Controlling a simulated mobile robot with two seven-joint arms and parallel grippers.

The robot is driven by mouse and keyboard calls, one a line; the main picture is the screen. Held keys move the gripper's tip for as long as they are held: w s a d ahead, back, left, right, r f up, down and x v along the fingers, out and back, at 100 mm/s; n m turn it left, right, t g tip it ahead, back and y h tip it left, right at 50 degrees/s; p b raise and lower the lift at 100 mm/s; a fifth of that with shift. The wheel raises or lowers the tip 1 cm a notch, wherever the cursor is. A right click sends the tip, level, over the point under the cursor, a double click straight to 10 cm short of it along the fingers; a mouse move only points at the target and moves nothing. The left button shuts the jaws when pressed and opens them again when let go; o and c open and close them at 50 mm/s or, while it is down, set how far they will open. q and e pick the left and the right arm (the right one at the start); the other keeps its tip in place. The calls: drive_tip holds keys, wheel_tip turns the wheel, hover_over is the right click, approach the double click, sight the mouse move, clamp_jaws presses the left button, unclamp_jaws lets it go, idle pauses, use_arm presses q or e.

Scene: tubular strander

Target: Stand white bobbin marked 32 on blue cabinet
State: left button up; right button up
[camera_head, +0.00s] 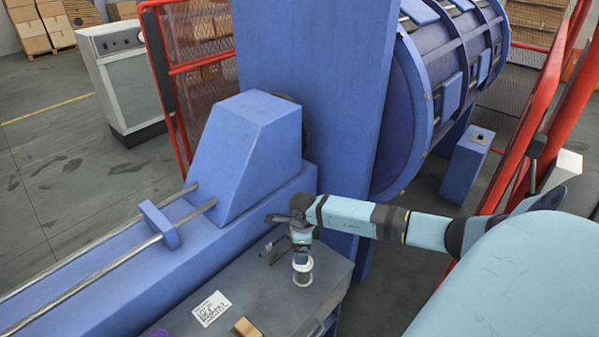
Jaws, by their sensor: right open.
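A small white bobbin (303,278) is at the right part of a grey cabinet top (262,295), right below my right gripper (302,262). It looks upright, and I cannot read any number on it. My right gripper is open and points down at the bobbin; I cannot tell if its fingers touch it. The cabinet under the grey top shows blue at its right side. I cannot tell for certain whether the bobbin rests on the top. My left gripper is out of view.
A white card (211,308), a tan block (246,328) and a purple thing (157,333) lie on the cabinet top. The blue machine (245,150) with two rails rises behind. Red railings (545,110) stand at right. Open floor lies at left.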

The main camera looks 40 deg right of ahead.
drive_tip(key=s+a+r+m+t+y, duration=0.25)
drive_tip(key=a+m+y, duration=0.2)
drive_tip(key=a, duration=0.55)
drive_tip(key=s+a+r+m+t+y, duration=0.2)
drive_tip(key=s+a+m+t+y, duration=0.15)
drive_tip(key=a+m, duration=0.4)
drive_tip(key=s+a+r+m+t+y, duration=0.2)
drive_tip(key=a+m+t+y, duration=0.25)
drive_tip(key=a, duration=0.75)
drive_tip(key=s+d+f+m+h, duration=0.1)
drive_tip(key=s+f+m+h, duration=0.2)
drive_tip(key=m, duration=0.9)
drive_tip(key=s+d+f+m+h, duration=0.1)
drive_tip(key=s+f+m+h, duration=0.2)
drive_tip(key=m, duration=0.9)
drive_tip(key=s+h, duration=0.3)
drive_tip(key=s, duration=0.2)
drive_tip(key=shift+s+m, duration=0.35)
drive_tip(key=shift+s, duration=0.05)
drive_tip(key=shift+h, duration=0.25)
